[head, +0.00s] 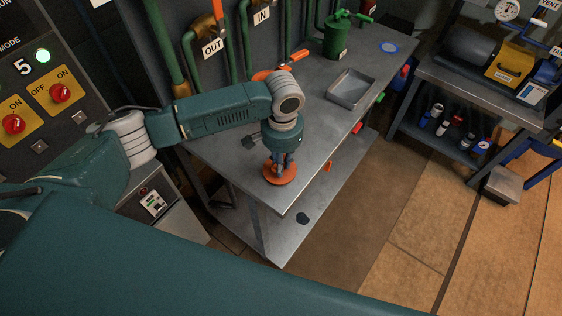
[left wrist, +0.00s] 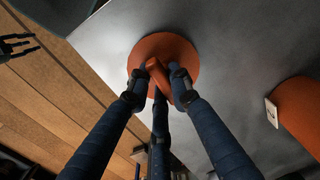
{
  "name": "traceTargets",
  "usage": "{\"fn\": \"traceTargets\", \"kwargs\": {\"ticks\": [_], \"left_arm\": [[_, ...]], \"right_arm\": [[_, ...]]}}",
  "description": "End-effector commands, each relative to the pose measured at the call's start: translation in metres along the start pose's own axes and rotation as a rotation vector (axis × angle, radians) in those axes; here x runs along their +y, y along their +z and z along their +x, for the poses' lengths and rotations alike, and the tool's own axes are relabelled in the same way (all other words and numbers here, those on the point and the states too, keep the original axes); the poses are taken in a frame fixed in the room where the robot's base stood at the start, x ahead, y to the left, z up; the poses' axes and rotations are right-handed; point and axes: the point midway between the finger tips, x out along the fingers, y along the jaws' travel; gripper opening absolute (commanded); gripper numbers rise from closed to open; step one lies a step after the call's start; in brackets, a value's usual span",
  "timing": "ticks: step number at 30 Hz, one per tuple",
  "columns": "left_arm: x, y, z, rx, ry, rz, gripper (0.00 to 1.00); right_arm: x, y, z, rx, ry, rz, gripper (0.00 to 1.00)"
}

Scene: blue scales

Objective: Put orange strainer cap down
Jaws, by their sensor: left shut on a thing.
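The orange strainer cap (head: 279,175) is a round disc with a raised grip bar, at the near corner of the grey metal workbench (head: 310,141). My left gripper (head: 282,160) points down over it and is shut on its bar. In the left wrist view, the fingers of the left gripper (left wrist: 158,82) close around the bar, and the disc of the cap (left wrist: 168,48) lies flat against or just above the bench top; I cannot tell which. A dark gripper with spread fingers, seemingly my right one (left wrist: 17,46), shows at the left edge there.
An orange tagged part (left wrist: 298,112) is right of the cap in the wrist view. Bare bench top lies between cap and tray.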

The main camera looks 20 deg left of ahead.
Motion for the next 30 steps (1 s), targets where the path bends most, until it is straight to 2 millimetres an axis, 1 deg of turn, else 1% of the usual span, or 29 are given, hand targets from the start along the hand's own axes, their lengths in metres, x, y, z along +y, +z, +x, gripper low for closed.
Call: {"fn": "traceTargets", "kwargs": {"ticks": [5,9,10,12,20,23,26,29,30], "left_arm": [[0.000,-0.001,-0.001,0.002,0.000,0.000,0.00],[0.000,-0.001,0.002,0.001,0.001,-0.001,0.00],[0.000,0.000,0.003,0.000,0.000,-0.001,0.25],[0.000,0.000,0.002,0.000,0.000,-0.001,0.38],[0.000,0.000,0.002,0.000,0.000,-0.001,0.38],[0.000,-0.001,-0.002,0.002,0.000,0.000,0.38],[0.000,-0.001,-0.013,0.003,0.000,0.000,0.38],[0.000,-0.002,-0.032,0.006,0.001,0.000,0.38],[0.000,-0.002,-0.042,0.006,0.001,0.000,0.38]], "right_arm": [[0.005,0.001,0.000,-0.001,0.006,0.002,0.38],[0.006,0.001,-0.001,-0.001,0.007,0.002,0.38],[0.006,0.001,-0.001,-0.001,0.007,0.002,0.38],[0.006,0.001,-0.001,-0.001,0.007,0.002,0.38],[0.005,0.001,0.000,-0.001,0.006,0.002,0.38],[0.005,0.001,0.001,-0.001,0.006,0.002,0.38],[0.004,0.001,0.003,0.000,0.005,0.002,0.38],[0.003,0.001,0.007,0.000,0.004,0.002,0.38],[0.003,0.001,0.008,0.000,0.003,0.002,0.38]]}}
